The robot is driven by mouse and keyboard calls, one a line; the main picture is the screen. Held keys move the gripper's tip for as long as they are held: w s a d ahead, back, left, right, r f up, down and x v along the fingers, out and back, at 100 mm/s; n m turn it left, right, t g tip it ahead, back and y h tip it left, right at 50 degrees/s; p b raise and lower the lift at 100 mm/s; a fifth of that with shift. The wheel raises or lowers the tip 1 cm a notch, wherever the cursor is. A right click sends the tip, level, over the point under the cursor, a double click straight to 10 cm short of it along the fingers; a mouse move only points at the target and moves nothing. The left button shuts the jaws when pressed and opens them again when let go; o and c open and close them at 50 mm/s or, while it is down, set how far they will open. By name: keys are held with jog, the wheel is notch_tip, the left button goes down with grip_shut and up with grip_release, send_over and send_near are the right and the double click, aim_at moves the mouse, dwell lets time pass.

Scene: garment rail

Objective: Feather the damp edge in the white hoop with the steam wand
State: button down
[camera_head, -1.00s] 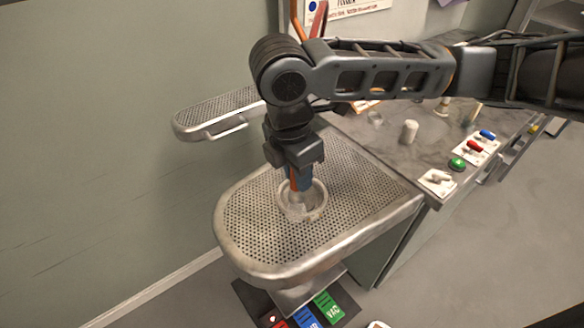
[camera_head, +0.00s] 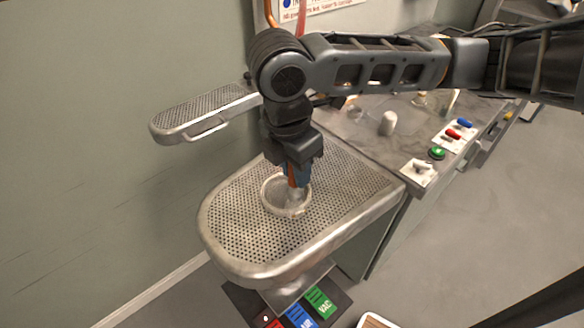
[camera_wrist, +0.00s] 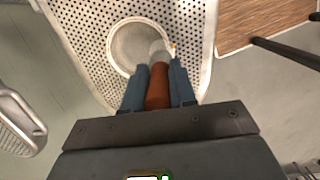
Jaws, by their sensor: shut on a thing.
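The white hoop (camera_head: 272,208) lies on the perforated steel board (camera_head: 235,235); it also shows in the wrist view (camera_wrist: 113,52) as a pale ring around greyish cloth. My gripper (camera_head: 299,182) points down over the hoop's right part and is shut on the steam wand (camera_head: 293,192). In the wrist view, the wand's orange-brown body (camera_wrist: 158,88) sits between my blue fingers. Its pale head is at the hoop's right side. I cannot tell whether the head touches the cloth. I see no clear damp edge.
A smaller perforated board (camera_head: 200,113) juts out behind at the left. Coloured pedals (camera_head: 300,315) lie below the board. The board around the hoop is clear.

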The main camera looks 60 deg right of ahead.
jog(key=shift+s+d, duration=0.15)
jog(key=shift+d, duration=0.45)
jog(key=shift+s+d, duration=0.15)
jog(key=shift+d, duration=0.4)
jog(key=shift+d, duration=0.1)
jog(key=shift+w+d+b, duration=0.2)
jog(key=shift+w+d, duration=0.05)
jog(key=shift+d, duration=0.3)
jog(key=shift+w+d+b, duration=0.15)
jog(key=shift+w+d, duration=0.1)
jog(key=shift+d, duration=0.3)
jog(key=shift+w, duration=0.1)
jog(key=shift+w+d, duration=0.65)
jog(key=shift+w, duration=0.25)
